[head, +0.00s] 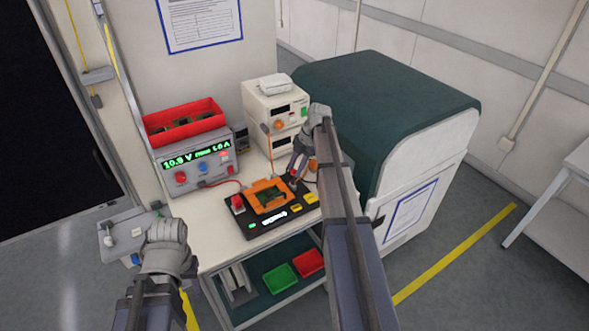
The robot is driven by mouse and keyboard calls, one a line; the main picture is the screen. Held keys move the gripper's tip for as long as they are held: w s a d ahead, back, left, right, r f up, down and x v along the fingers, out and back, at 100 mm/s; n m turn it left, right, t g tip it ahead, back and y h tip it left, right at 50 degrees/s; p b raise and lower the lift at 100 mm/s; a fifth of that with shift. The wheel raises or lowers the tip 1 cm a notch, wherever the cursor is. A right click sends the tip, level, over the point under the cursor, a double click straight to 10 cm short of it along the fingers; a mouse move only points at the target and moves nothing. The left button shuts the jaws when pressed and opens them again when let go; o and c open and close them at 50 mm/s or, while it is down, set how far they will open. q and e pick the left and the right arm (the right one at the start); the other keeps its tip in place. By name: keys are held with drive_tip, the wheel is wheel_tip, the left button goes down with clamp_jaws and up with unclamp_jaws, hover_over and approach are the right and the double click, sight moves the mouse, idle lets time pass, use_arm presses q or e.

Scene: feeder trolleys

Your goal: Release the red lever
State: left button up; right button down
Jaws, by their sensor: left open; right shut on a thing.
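The black test fixture (262,228) lies on the white bench top, with an orange frame (268,197) around a green board on it. My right gripper (292,178) reaches down to the fixture's far right corner. My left gripper (157,209) is open and empty, off the bench's left front side and well apart from the fixture.
A power supply (196,163) with green digits and a red bin (184,120) on top stands at the back left. Stacked instruments (272,108) stand behind the fixture. A green-topped cabinet (375,100) borders the bench on the right. A grey side shelf (112,240) is left.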

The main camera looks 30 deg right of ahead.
drive_tip(key=shift+s, duration=0.1)
idle(0.3)
drive_tip(key=c, duration=0.9)
unclamp_jaws()
drive_tip(key=w+p+v, duration=0.1)
drive_tip(key=p+v, duration=0.6)
drive_tip(key=shift+s+r, duration=0.35)
drive_tip(key=shift+s, duration=0.15)
drive_tip(key=shift+d, duration=0.1)
